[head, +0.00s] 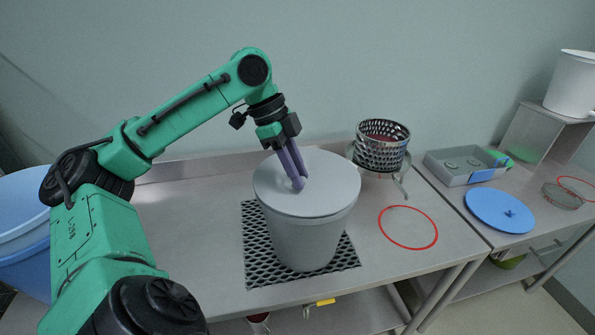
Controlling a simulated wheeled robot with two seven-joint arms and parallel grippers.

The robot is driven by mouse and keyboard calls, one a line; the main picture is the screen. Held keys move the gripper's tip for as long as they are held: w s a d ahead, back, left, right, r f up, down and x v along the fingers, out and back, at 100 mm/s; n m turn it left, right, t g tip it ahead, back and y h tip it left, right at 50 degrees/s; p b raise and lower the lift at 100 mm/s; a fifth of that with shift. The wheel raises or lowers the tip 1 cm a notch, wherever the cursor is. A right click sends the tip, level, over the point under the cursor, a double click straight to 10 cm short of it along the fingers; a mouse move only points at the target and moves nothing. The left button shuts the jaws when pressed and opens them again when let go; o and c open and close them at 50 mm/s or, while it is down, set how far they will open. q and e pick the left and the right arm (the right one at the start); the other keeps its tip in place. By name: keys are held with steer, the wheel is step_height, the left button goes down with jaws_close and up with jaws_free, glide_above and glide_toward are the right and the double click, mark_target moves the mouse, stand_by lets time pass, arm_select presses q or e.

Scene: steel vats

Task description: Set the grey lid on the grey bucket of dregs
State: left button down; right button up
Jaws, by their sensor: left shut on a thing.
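The grey bucket (304,244) stands upright on a black perforated mat on the steel table. The grey lid (325,183) covers the bucket's top and looks level. I cannot tell whether it rests fully on the rim. My left gripper (299,184) comes down from above and is shut on the lid near its middle; the fingers hide the grip. The dregs inside are hidden by the lid. My right gripper is not in view.
A perforated metal basket (382,146) stands on a stand behind right. A red ring (408,227) marks bare table at right. A blue lid (499,210) and a grey tray (459,174) lie farther right. A blue tub (22,235) is at far left; a white bucket (573,85) stands on a raised shelf.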

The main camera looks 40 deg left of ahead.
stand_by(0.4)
arm_select(q)
steer(key=shift+f, duration=0.35)
steer(key=c, duration=0.6)
jaws_free()
steer(key=shift+r, duration=0.1)
steer(key=p+v, duration=0.7)
steer(key=v, duration=0.7)
steer(key=shift+r, duration=0.2)
steer(key=shift+a, duration=0.1)
